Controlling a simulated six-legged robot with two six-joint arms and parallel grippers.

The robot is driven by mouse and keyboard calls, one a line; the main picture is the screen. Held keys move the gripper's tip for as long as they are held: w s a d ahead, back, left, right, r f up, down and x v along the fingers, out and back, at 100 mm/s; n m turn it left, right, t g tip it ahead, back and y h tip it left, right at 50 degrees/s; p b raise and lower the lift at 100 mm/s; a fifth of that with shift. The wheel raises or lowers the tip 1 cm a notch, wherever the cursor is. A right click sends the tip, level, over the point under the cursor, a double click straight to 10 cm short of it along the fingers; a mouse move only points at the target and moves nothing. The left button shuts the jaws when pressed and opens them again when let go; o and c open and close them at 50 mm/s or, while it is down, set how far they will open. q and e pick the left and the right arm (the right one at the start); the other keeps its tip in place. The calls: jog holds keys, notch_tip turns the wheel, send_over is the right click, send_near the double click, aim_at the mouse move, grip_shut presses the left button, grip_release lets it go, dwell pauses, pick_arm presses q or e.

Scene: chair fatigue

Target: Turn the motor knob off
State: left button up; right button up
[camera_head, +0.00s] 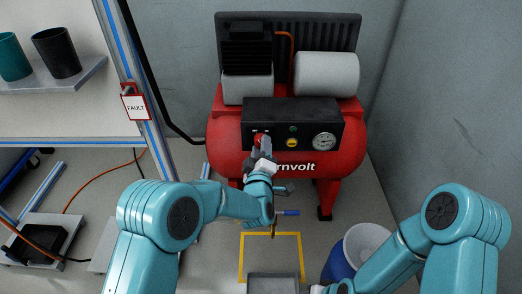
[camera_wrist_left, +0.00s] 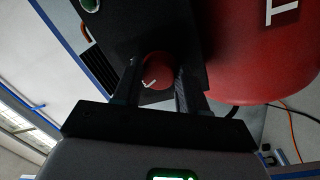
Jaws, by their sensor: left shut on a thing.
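The red motor knob (camera_head: 259,138) is at the left of the black control panel (camera_head: 288,112) on the red compressor (camera_head: 349,147). My left gripper (camera_head: 262,148) reaches up to the panel and partly covers the knob in the head view. In the left wrist view the knob (camera_wrist_left: 158,72) sits between the two dark fingers of my left gripper (camera_wrist_left: 157,82), which are shut on it. A white mark shows on the knob's face. My right arm is at the lower right of the head view. Its gripper's fingers cannot be made out.
The panel also bears a green button (camera_head: 291,129), a yellow button (camera_head: 292,143) and a round gauge (camera_head: 324,141). A fault tag (camera_head: 135,106) hangs on the shelf post at left. A blue and white bucket (camera_head: 362,243) stands at lower right, beside a yellow floor outline (camera_head: 301,256).

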pick_arm(q)
jog(key=shift+r+n, duration=0.1)
jog(key=shift+n, duration=0.5)
jog(key=o, duration=1.1)
jog(key=shift+w, duration=0.1)
jog(key=shift+c, duration=0.2)
jog(key=s+f+p, duration=0.1)
jog(key=s+p, duration=0.3)
jog(key=s, duration=1.2)
jog(key=shift+s+a+f, duration=0.15)
jog(key=shift+s+a, duration=0.05)
jog(key=shift+a, duration=0.1)
pick_arm(e)
jog(key=shift+g, duration=0.6)
jog(key=s+r, duration=0.3)
jog(key=r, duration=0.1)
jog(key=shift+a+r, duration=0.1)
jog(key=shift+a, duration=0.2)
jog(key=shift+r, duration=0.1)
